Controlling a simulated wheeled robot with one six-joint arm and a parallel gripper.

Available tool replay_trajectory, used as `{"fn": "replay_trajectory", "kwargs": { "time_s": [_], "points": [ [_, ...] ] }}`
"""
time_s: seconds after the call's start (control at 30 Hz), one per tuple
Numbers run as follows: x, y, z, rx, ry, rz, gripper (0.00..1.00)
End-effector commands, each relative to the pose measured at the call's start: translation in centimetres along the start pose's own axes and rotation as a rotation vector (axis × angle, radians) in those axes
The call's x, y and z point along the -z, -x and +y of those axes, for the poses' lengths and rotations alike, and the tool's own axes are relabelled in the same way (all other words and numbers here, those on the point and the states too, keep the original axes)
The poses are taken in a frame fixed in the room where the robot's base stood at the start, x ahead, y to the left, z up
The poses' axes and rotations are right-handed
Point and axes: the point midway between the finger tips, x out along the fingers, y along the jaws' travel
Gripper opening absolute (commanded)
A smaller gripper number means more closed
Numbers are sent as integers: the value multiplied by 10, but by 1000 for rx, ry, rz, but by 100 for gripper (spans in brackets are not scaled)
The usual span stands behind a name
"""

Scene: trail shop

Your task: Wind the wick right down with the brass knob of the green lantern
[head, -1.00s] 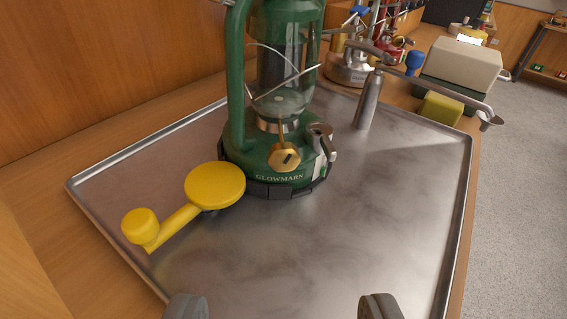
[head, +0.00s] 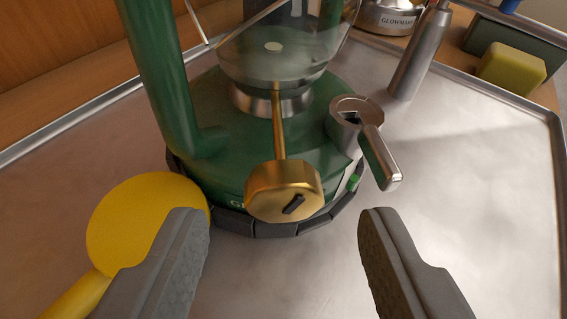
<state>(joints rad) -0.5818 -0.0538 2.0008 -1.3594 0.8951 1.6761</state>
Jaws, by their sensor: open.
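The green lantern (head: 225,125) stands upright on a metal tray (head: 500,200), with its clear glass globe (head: 280,60) above the base. Its brass knob (head: 270,190) sticks out toward me on a thin brass stem and carries a dark slot-like mark. My gripper (head: 283,230) is open and empty, its two grey fingers in front of the knob, one on each side and apart from it. The wick inside the globe cannot be made out clearly.
A silver lever on a filler cap (head: 370,140) juts out right of the knob, close by. A metal cylinder (head: 417,60) and a yellow block (head: 511,69) are farther back right. The tray's right side is clear.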

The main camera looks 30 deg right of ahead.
Motion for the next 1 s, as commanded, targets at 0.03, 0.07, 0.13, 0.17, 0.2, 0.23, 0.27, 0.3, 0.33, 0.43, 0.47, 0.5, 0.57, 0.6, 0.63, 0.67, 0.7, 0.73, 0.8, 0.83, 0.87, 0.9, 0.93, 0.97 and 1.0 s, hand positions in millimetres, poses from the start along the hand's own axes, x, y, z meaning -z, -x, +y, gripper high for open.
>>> {"fn": "replay_trajectory", "kwargs": {
  "time_s": [0.03,0.07,0.13,0.17,0.2,0.23,0.27,0.3,0.33,0.43,0.47,0.5,0.57,0.6,0.63,0.67,0.7,0.73,0.8,0.83,0.87,0.9,0.93,0.97,1.0],
  "points": [
    [0,-6,0,-2,0,0,49],
    [0,-8,0,-1,0,0,49],
    [0,-14,0,0,0,0,49],
    [0,-15,0,0,0,0,49],
    [0,-17,0,0,0,0,49],
    [0,-18,0,0,0,0,49],
    [0,-18,0,0,0,0,49],
    [0,-19,0,0,0,0,49],
    [0,-19,0,0,0,0,49],
    [0,-19,0,1,0,0,49],
    [0,-19,0,0,0,0,49],
    [0,-19,0,1,0,0,49],
    [0,-19,0,0,0,0,43],
    [0,-18,0,1,0,0,35],
    [0,-18,0,0,0,0,29],
    [0,-18,0,0,0,0,24],
    [0,-18,0,0,0,0,16],
    [0,-18,0,0,0,0,10],
    [0,-18,0,0,0,0,5],
    [0,-18,0,0,1,0,5],
    [0,-18,0,-1,3,1,5],
    [0,-18,0,-4,11,1,5],
    [0,-18,-1,-9,22,2,5],
    [0,-19,-1,-15,37,4,5],
    [0,-19,-1,-26,63,6,4]
  ]
}}
